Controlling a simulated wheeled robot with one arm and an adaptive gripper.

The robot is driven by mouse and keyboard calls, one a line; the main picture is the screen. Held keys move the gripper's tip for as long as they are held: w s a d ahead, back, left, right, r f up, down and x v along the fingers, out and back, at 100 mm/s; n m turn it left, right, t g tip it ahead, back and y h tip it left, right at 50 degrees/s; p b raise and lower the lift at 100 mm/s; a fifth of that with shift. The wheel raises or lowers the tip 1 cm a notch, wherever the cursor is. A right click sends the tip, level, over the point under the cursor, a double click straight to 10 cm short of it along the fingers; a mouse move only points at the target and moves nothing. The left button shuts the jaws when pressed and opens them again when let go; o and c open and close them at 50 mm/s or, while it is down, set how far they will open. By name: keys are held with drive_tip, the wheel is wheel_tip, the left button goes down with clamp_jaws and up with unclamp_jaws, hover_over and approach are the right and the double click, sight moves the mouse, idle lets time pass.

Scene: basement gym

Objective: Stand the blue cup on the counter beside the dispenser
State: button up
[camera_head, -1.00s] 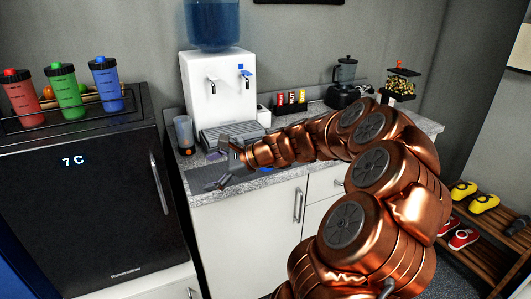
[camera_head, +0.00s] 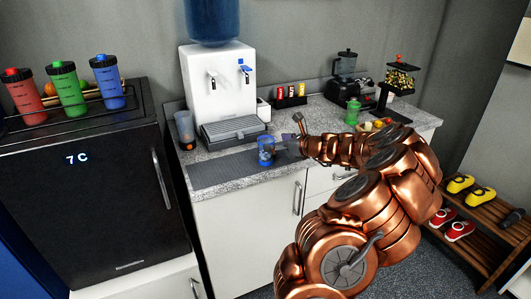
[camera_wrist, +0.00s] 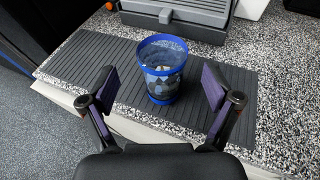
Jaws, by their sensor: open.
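The blue cup (camera_head: 266,151), clear-sided with a blue rim and base, stands upright on the dark ribbed mat (camera_head: 212,174) on the counter (camera_head: 190,157). It is in front of the white water dispenser (camera_head: 213,105), a little to the right. In the wrist view the cup (camera_wrist: 161,68) stands between and beyond the fingertips, with a gap on both sides. My gripper (camera_head: 289,140) is open and empty, just right of the cup. In the wrist view my gripper (camera_wrist: 160,80) shows both fingers spread. The dispenser's drip tray (camera_wrist: 175,18) is behind the cup.
A grey tumbler (camera_head: 184,130) stands left of the dispenser. The mat's left part is clear. A black fridge (camera_head: 90,205) borders the counter.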

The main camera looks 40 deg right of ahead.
sight(261, 139)
drive_tip(key=shift+p+x, duration=0.35)
drive_tip(key=shift+x, duration=1.8)
drive_tip(key=shift+d+r, duration=0.1)
drive_tip(key=shift+r, duration=0.05)
drive_tip(key=c, duration=1.7)
